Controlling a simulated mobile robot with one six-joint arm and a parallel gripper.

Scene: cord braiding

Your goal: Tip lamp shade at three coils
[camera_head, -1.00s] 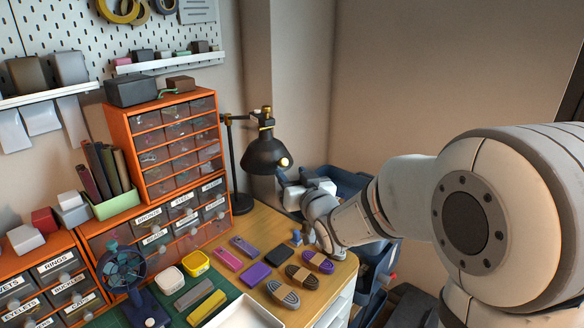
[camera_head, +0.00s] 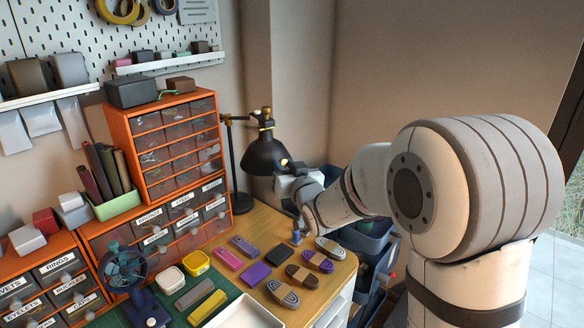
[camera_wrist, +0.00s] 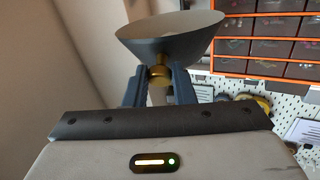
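The black desk lamp shade (camera_head: 264,155) hangs from its brass-jointed arm beside the orange drawers, opening downward. In the upside-down wrist view the shade (camera_wrist: 168,42) fills the top centre, with a brass knob (camera_wrist: 160,75) on it. My gripper (camera_wrist: 160,80) has one blue finger on each side of this knob. Whether the fingers press on it cannot be told. In the head view my gripper (camera_head: 288,182) is just below and right of the shade, its fingertips hidden. Coiled cords lie in a row on the wood: grey (camera_head: 282,293), brown (camera_head: 302,277), purple-dark (camera_head: 318,261) and grey-brown (camera_head: 331,247).
Orange drawer cabinets (camera_head: 168,145) stand left of the lamp. A small blue fan (camera_head: 125,270), yellow tub (camera_head: 196,262), white tray (camera_head: 243,313) and several small blocks occupy the bench. Blue bins (camera_head: 366,240) stand beyond its right edge, behind my arm.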

